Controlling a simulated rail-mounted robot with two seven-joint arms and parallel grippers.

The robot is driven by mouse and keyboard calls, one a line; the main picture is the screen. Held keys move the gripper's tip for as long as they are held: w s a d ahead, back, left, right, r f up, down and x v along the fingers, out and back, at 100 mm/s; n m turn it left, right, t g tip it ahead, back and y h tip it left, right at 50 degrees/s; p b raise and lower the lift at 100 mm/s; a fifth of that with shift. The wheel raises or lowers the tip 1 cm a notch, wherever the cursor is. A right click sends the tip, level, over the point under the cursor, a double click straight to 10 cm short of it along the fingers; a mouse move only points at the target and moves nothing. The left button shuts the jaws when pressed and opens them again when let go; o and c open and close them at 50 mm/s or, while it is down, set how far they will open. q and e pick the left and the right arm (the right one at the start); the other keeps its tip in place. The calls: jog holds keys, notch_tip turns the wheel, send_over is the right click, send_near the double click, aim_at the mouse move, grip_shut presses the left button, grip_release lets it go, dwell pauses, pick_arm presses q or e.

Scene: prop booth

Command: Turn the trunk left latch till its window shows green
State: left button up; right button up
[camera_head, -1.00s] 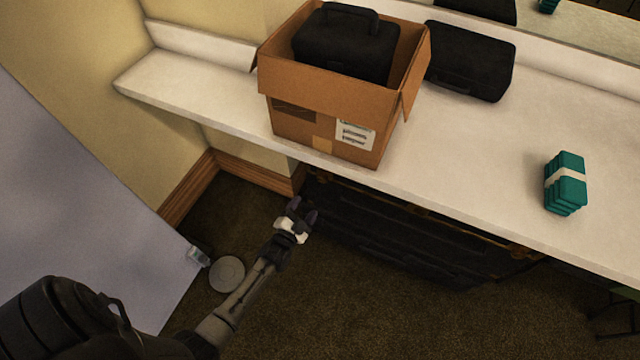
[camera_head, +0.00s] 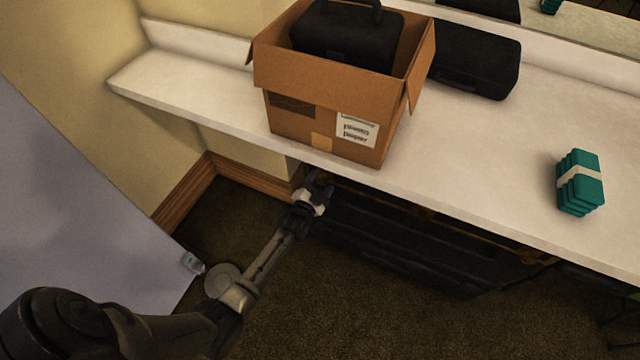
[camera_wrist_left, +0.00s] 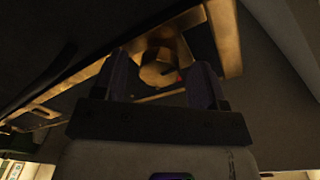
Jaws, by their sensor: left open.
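The black trunk (camera_head: 410,250) with brass edging stands under the counter. Its left latch (camera_wrist_left: 158,70), a round brass knob on a brass plate, shows in the left wrist view. A small red patch, apparently its window (camera_wrist_left: 181,77), shows just right of the knob; I see no green. My left gripper (camera_head: 320,186) is at the trunk's upper left end, under the counter edge. In the left wrist view its open fingers (camera_wrist_left: 163,82) are on either side of the knob, with gaps; I cannot tell how deep they reach. My right gripper is not in view.
The white counter (camera_head: 470,185) overhangs the trunk. On it stand a cardboard box (camera_head: 320,95) holding a black case, another black case (camera_head: 478,62) and a teal bundle (camera_head: 580,190). A grey panel (camera_head: 70,190) stands left. Carpet in front is clear.

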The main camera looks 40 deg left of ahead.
pick_arm(q)
jog(key=shift+c, duration=0.2)
jog(key=c, duration=0.9)
